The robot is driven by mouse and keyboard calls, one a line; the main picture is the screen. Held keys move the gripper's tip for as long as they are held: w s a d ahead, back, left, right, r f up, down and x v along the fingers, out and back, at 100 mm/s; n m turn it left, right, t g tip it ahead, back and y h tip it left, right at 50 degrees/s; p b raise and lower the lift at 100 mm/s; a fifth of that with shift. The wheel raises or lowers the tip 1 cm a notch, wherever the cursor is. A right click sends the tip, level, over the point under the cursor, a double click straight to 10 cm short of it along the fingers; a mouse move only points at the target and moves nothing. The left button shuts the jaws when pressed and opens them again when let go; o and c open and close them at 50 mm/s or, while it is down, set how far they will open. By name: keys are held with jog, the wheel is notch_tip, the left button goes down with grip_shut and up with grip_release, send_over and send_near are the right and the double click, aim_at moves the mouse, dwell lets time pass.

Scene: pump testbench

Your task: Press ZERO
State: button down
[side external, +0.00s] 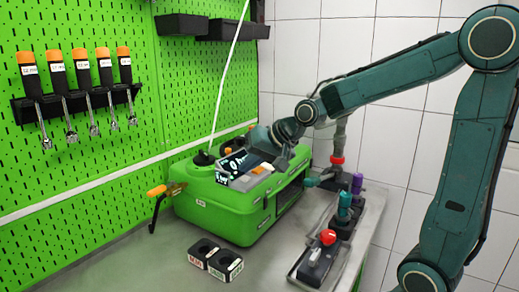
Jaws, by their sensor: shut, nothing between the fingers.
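The green pump test bench box (225,217) stands on the grey table against the pegboard. A small panel (234,166) with a display and labels sits on its top. My gripper (265,157) is at the top of the box, just beside this panel. Its fingers are small and partly hidden here, and it looks shut with nothing held. I cannot make out the ZERO button or read the panel text. I cannot tell whether my fingertips touch the panel.
A black base with two round sockets (214,261) stands in front of the box. An orange-handled lever (157,191) juts from the box's left.

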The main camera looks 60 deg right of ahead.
jog(key=shift+r, duration=0.2)
dwell(0.3)
jog(key=shift+r, duration=2.45)
jog(key=n+g, duration=0.2)
jog(key=n, duration=0.2)
send_near(250, 183)
jog(key=s+a+r, duration=0.1)
jog(key=s+a, duration=0.5)
jog(key=s, duration=0.1)
jog(key=s+f+n+g+h, duration=0.1)
jog(key=s+f+n, duration=0.2)
jog(key=s, duration=0.7)
jog(key=shift+s+a+f+n+g, duration=0.2)
jog(key=shift+s+f+n+g, duration=0.1)
jog(key=shift+f+n, duration=0.1)
